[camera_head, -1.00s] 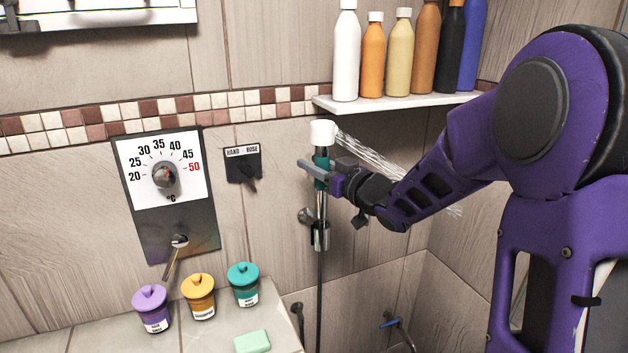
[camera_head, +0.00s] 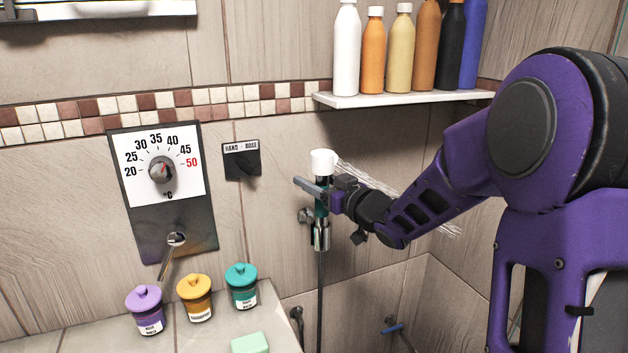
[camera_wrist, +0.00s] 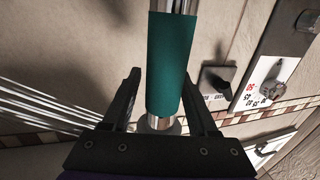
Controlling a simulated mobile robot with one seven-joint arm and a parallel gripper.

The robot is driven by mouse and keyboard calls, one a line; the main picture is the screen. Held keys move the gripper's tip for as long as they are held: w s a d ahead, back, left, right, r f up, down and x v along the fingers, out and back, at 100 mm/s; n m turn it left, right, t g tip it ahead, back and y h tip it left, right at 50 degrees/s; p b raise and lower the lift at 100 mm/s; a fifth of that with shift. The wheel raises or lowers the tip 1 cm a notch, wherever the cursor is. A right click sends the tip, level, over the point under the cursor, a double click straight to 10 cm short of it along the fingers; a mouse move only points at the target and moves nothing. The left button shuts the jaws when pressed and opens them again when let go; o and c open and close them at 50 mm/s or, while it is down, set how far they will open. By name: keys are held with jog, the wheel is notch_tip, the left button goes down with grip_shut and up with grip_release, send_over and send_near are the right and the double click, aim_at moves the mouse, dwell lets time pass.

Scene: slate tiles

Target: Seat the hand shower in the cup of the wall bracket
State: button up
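The hand shower has a white head (camera_head: 323,161), a teal grip (camera_head: 321,208) and a chrome lower end. It stands upright, with water jets running from the head to the lower right. The wall bracket (camera_head: 304,215) holds a chrome cup (camera_head: 320,236); the handle's lower end appears to be down in it, though the exact depth is hard to see. My gripper (camera_head: 318,188) is around the teal grip just below the head. In the wrist view, the fingers (camera_wrist: 162,95) stand either side of the teal grip (camera_wrist: 168,60), with a gap showing, so they look open.
A shelf (camera_head: 400,99) with several bottles is above right. The thermostat panel (camera_head: 160,225) and HAND/ROSE switch (camera_head: 242,160) are on the wall at left. Jars, including a teal one (camera_head: 241,285), and a green soap (camera_head: 250,343) stand on the ledge below. The hose (camera_head: 320,290) hangs down.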

jog(key=shift+o, duration=0.2)
jog(key=shift+r, duration=0.15)
jog(key=shift+s+d+r+p, duration=0.25)
jog(key=shift+r+p, duration=0.1)
jog(key=shift+p, duration=0.05)
jog(key=v, duration=1.1)
jog(key=shift+s, duration=0.15)
